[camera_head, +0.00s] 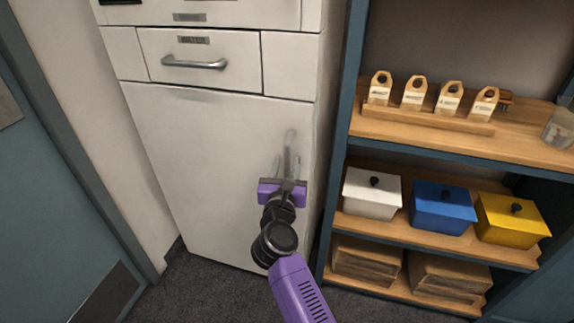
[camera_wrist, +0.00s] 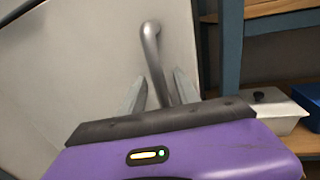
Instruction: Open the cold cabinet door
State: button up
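The cold cabinet door (camera_head: 205,150) is the large white lower panel of the cabinet in the head view, and it looks closed. It also fills the left of the wrist view (camera_wrist: 85,75). Its upright grey metal handle (camera_head: 291,140) is near the door's right edge. In the wrist view the handle (camera_wrist: 151,45) runs down between the fingers of my gripper (camera_wrist: 158,90). My gripper (camera_head: 286,168) is open, with one finger on each side of the handle. A gap shows left of the bar; the right finger is close to it, and contact is unclear.
A drawer with a horizontal handle (camera_head: 194,64) is above the door. A shelf unit (camera_head: 338,150) stands close on the right, with white (camera_head: 371,198), blue (camera_head: 442,212) and yellow (camera_head: 511,225) lidded boxes. A blue-grey door (camera_head: 50,190) is at left. Dark carpet (camera_head: 205,285) lies below.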

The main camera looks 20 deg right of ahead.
jog(key=shift+w+d, duration=0.1)
jog(key=shift+w, duration=0.1)
grip_shut()
dwell(1.4)
